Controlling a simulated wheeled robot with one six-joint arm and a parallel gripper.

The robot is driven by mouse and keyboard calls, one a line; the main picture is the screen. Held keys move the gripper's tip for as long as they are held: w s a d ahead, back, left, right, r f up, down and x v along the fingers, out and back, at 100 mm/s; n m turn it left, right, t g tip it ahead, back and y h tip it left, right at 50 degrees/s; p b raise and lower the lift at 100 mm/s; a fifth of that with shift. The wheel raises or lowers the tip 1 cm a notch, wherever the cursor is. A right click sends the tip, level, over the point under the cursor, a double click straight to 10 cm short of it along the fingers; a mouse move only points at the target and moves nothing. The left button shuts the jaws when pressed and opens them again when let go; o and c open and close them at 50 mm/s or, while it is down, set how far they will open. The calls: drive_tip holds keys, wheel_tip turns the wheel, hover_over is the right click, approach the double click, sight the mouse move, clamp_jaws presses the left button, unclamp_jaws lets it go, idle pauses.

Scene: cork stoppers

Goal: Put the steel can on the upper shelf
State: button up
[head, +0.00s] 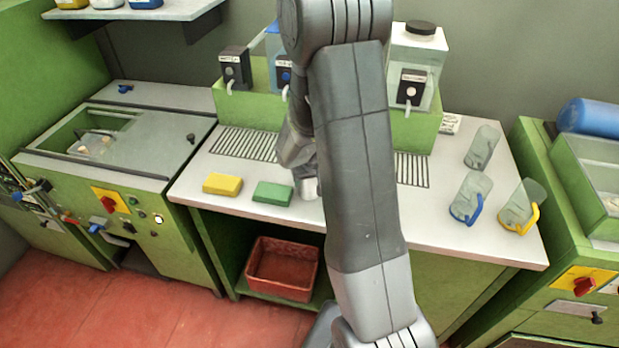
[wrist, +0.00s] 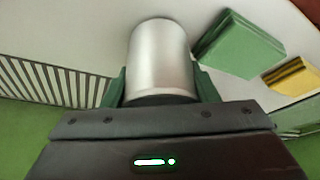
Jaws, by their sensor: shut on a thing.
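The steel can (wrist: 160,55) is a plain silver cylinder in the wrist view. My gripper (wrist: 161,88) is shut on it, with a green finger on either side. The can is over or on the pale worktop (head: 455,228); I cannot tell whether it touches it. In the head view my arm hides most of the gripper and can, near the green sponge. The wall shelf (head: 178,10) is at the top left, with several small containers on its left part and its right end bare.
A yellow sponge (head: 222,184) and a green sponge (head: 272,193) lie on the worktop's left part. Dispensers (head: 415,70) line the back. A red crate (head: 283,270) sits below.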

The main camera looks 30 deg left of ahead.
drive_tip(key=shift+f, duration=0.15)
drive_tip(key=o, duration=1)
